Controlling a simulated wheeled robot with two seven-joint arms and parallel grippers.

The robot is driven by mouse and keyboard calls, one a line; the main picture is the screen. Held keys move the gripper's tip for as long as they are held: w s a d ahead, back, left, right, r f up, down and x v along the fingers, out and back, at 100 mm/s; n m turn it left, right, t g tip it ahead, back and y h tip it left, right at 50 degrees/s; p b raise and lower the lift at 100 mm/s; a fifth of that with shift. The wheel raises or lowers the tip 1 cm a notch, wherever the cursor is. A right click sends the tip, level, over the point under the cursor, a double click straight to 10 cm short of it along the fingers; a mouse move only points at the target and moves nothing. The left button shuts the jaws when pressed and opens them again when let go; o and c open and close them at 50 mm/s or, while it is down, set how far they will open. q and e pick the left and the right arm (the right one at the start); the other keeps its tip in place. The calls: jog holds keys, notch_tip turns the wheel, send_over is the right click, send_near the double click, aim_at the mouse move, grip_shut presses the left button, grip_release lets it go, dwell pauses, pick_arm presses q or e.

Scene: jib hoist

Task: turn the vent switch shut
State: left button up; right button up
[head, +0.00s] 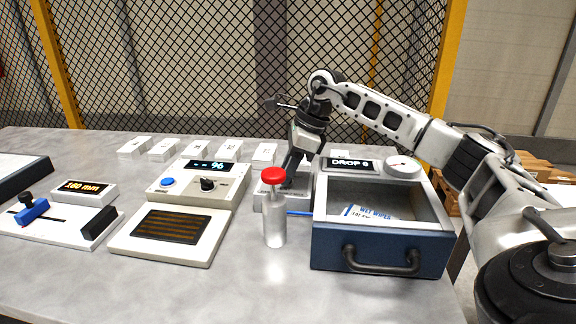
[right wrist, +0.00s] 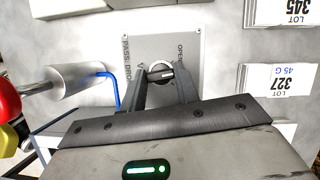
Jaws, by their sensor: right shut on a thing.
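The vent switch is a small knob (right wrist: 160,71) on a light grey plate (right wrist: 190,50) in the right wrist view. The plate carries the word OPEN on the right and more lettering, partly hidden, on the left. In the head view its grey box (head: 262,200) sits on the table behind the red-capped bottle. My right gripper (right wrist: 160,78) comes down from above and is shut on the knob, with a finger on each side. It also shows in the head view (head: 288,182), where it hides the knob. My left gripper is not in view.
The red-capped bottle (head: 274,225) stands close in front of the switch, with a blue tube (head: 299,213) beside it. A blue-fronted drawer box (head: 375,247) is to the right. A console reading 96 (head: 205,165) is to the left.

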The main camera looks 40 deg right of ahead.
jog(key=m+h, duration=0.1)
jog(key=m, duration=0.1)
jog(key=m+t, duration=0.1)
jog(key=m, duration=0.2)
jog(key=shift+s+a+m+h+p, duration=0.1)
jog(key=shift+m+h+p, duration=0.2)
jog(key=shift+h, duration=0.1)
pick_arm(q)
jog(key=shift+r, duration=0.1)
pick_arm(e)
jog(key=m+h, duration=0.1)
jog(key=m, duration=0.4)
jog(key=shift+a+t+h, duration=0.1)
jog(key=shift+t+h, duration=0.2)
jog(key=shift+h, duration=0.1)
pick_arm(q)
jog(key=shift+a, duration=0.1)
pick_arm(e)
jog(key=o, duration=1)
pick_arm(q)
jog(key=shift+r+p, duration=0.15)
jog(key=shift+p, duration=0.15)
pick_arm(e)
jog(key=v, duration=1.6)
jog(key=shift+a, duration=0.2)
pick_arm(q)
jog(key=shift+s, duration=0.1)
